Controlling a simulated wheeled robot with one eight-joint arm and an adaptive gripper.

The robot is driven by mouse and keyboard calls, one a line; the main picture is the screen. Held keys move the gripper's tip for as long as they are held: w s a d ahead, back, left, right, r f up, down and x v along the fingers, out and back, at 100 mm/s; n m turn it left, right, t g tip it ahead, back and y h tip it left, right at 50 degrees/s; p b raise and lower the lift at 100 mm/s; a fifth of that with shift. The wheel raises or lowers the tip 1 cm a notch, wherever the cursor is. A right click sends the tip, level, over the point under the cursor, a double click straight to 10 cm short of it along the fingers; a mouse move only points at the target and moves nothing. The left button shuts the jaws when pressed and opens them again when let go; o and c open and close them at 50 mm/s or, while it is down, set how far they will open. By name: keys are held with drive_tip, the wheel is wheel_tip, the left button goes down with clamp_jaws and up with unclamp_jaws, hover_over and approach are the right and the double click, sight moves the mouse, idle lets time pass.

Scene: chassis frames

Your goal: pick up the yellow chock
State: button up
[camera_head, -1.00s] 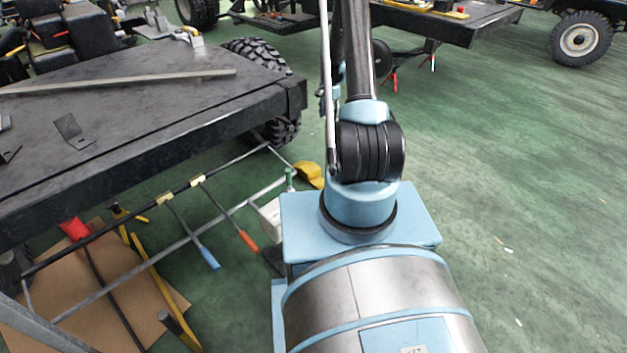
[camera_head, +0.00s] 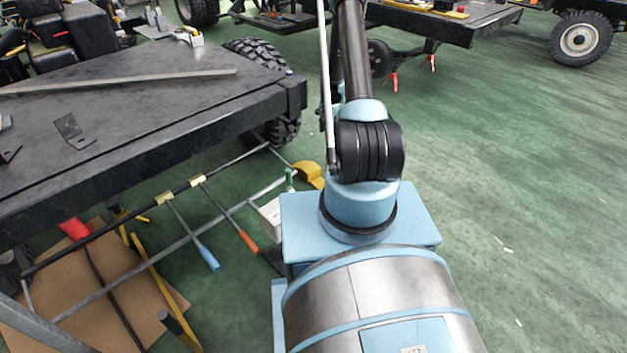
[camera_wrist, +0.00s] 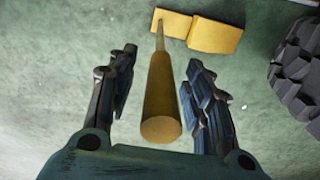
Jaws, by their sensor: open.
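The yellow chock (camera_wrist: 214,36) shows at the top of the wrist view, on the green floor beyond my fingertips. It has two angled yellow faces. A yellow rod with a round near end (camera_wrist: 160,130) stands between my fingers and narrows towards the chock; whether the two are joined I cannot tell. My gripper (camera_wrist: 161,64) is open, with a finger on each side of the rod and a gap visible on both sides. In the head view a yellow chock (camera_head: 309,174) lies on the floor just left of my arm. My gripper is hidden there.
A black tyre (camera_wrist: 298,72) is at the right of the wrist view. In the head view a dark flatbed chassis (camera_head: 150,110) fills the left. Blue- and orange-handled tools (camera_head: 209,258) hang from a rail beside a white box (camera_head: 271,216). The floor at right is mostly clear.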

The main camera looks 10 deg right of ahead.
drive_tip(key=shift+c, duration=0.6)
clamp_jaws()
